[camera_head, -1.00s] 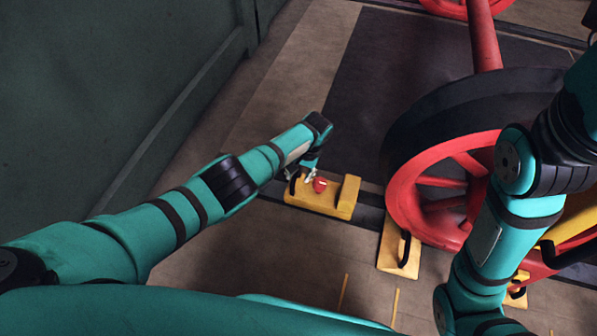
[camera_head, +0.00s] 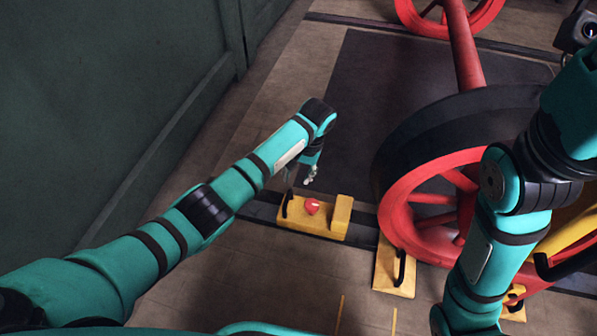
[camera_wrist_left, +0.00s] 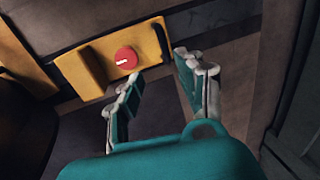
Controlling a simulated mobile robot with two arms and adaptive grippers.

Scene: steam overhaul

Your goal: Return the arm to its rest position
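My left arm (camera_head: 235,190) reaches from the lower left to the middle of the head view. Its gripper (camera_head: 311,176) hangs just beyond and above a yellow block (camera_head: 326,224) with a red round knob (camera_head: 312,206). In the left wrist view the gripper (camera_wrist_left: 160,68) has its two fingers apart with nothing between them. The yellow block (camera_wrist_left: 93,68) and red knob (camera_wrist_left: 126,58) lie beyond the fingertips, apart from them. My right arm (camera_head: 490,240) is folded at the right of the head view. Its gripper is not visible.
A large red wheel with a dark rim (camera_head: 400,190) and a red axle (camera_head: 462,50) stand right of the block. A yellow wedge with a black handle (camera_head: 393,268) sits by the wheel. A dark green wall (camera_head: 110,100) is at left. Floor beside the wall is clear.

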